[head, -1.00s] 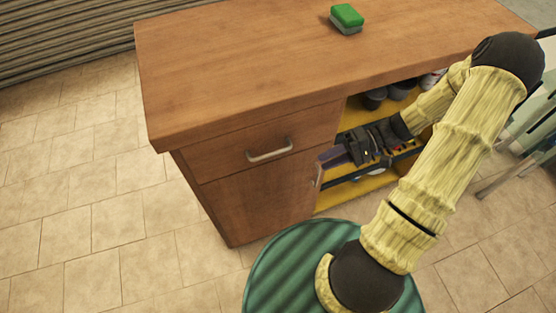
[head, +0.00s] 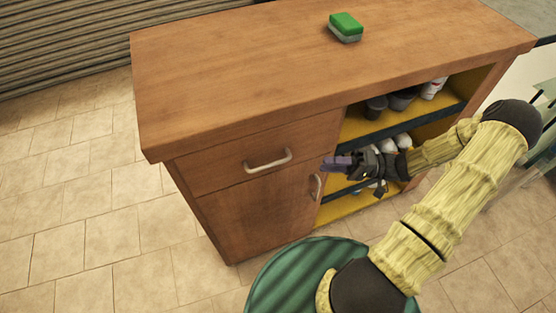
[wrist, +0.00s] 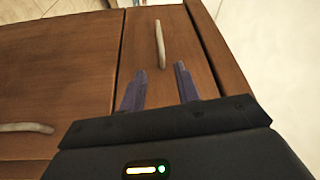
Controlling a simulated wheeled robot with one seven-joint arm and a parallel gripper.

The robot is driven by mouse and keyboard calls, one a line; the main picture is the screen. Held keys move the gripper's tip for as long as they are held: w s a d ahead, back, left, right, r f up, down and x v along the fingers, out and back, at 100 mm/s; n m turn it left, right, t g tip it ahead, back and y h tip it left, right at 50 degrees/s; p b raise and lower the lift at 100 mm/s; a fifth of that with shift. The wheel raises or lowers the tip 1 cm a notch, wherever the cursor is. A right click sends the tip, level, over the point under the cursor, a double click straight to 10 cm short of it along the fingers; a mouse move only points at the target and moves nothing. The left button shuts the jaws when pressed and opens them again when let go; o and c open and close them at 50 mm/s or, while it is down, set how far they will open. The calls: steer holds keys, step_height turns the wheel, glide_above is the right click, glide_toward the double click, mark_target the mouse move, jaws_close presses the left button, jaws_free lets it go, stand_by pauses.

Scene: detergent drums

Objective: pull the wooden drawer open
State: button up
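The wooden drawer (head: 262,150) is the upper front panel on the left of the wooden cabinet, and it looks closed. Its pale bar handle (head: 268,161) is on the panel's middle. In the wrist view the drawer front (wrist: 180,57) lies ahead, with its handle (wrist: 160,44) beyond the fingertips and roughly between their lines. My gripper (head: 328,163) is to the right of the handle, in front of the cabinet near the open shelves. In the wrist view my gripper (wrist: 160,72) has its two purple fingers apart with nothing between them. It does not touch the handle.
A cabinet door (head: 262,215) with its own handle (head: 315,187) is below the drawer. Open yellow shelves (head: 424,124) at right hold cups and bottles. A green sponge (head: 346,25) lies on the cabinet top (head: 240,60). Tiled floor (head: 70,215) is clear at left.

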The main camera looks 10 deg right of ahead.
mark_target(277, 161)
steer(key=a, duration=0.5)
steer(key=w+a+p, duration=0.1)
steer(key=a, duration=0.4)
steer(key=a+r+p, duration=0.1)
steer(key=a, duration=0.3)
steer(key=shift+w+a, duration=0.2)
steer(key=shift+a, duration=0.2)
jaws_close()
